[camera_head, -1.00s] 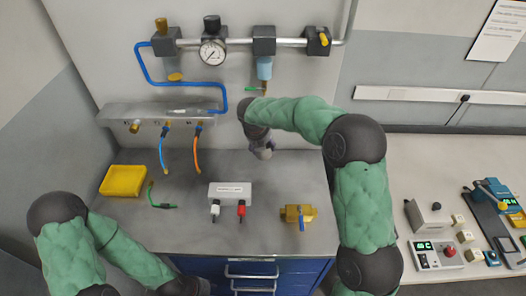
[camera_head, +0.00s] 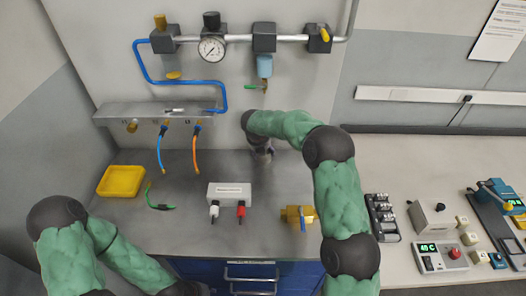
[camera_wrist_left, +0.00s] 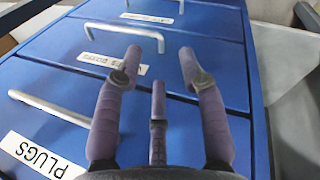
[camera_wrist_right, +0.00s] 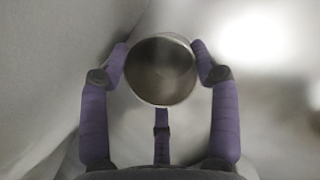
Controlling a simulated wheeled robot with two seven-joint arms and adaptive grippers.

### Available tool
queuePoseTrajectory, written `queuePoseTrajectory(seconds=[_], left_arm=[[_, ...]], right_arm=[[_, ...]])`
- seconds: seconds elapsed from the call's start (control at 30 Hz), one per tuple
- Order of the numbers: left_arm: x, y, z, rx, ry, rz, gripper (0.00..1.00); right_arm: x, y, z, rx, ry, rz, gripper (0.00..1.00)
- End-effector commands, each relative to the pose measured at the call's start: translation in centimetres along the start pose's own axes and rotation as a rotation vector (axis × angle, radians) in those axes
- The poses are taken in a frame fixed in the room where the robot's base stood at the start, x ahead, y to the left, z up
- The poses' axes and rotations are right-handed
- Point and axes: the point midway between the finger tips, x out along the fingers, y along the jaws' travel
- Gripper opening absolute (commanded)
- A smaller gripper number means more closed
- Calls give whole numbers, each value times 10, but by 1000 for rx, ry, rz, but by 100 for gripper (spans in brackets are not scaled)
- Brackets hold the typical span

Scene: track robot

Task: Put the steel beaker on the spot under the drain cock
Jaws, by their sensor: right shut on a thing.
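The steel beaker (camera_wrist_right: 160,70) is between the fingers of my right gripper (camera_wrist_right: 160,66) in the right wrist view, with its round open mouth facing the camera. The gripper is shut on it. In the head view this gripper (camera_head: 262,156) is low at the back of the bench, below the drain cock (camera_head: 254,87), a small green-handled tap under the blue filter bowl (camera_head: 264,66). The arm and hand hide the beaker and the spot there; I cannot tell whether the beaker touches the bench. My left gripper (camera_wrist_left: 161,62) is open and empty before blue drawers (camera_wrist_left: 190,75).
On the bench (camera_head: 110,225) are a yellow tray (camera_head: 121,181), a green-handled tool (camera_head: 160,205), a grey terminal box (camera_head: 229,194) and a brass valve (camera_head: 298,216). Blue (camera_head: 161,150) and orange (camera_head: 196,152) hoses hang from the manifold. The bench between terminal box and valve is clear.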

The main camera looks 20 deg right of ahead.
Motion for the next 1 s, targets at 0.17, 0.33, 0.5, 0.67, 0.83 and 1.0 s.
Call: queuePoseTrajectory(seconds=[0.17, 0.33, 0.5, 0.67, 0.83, 1.0], left_arm=[[-1, 0, 0, 0, 0, 0, 40], [-1, 0, 0, 0, 0, 0, 40], [-1, 0, 0, 0, 0, 0, 40], [-1, 0, 0, 0, 0, 0, 40], [-4, 1, 0, 0, 0, 0, 40], [-10, 4, 0, 0, 0, 0, 40]], right_arm=[[-1, 0, 1, 1, 0, 0, 23], [1, 0, 0, 1, 0, 0, 72], [1, 0, 0, 1, 0, 0, 72], [0, 0, 0, 1, 0, 0, 72], [-15, 0, 2, 2, -2, 2, 72], [-48, 1, 2, 1, -3, 3, 72]])
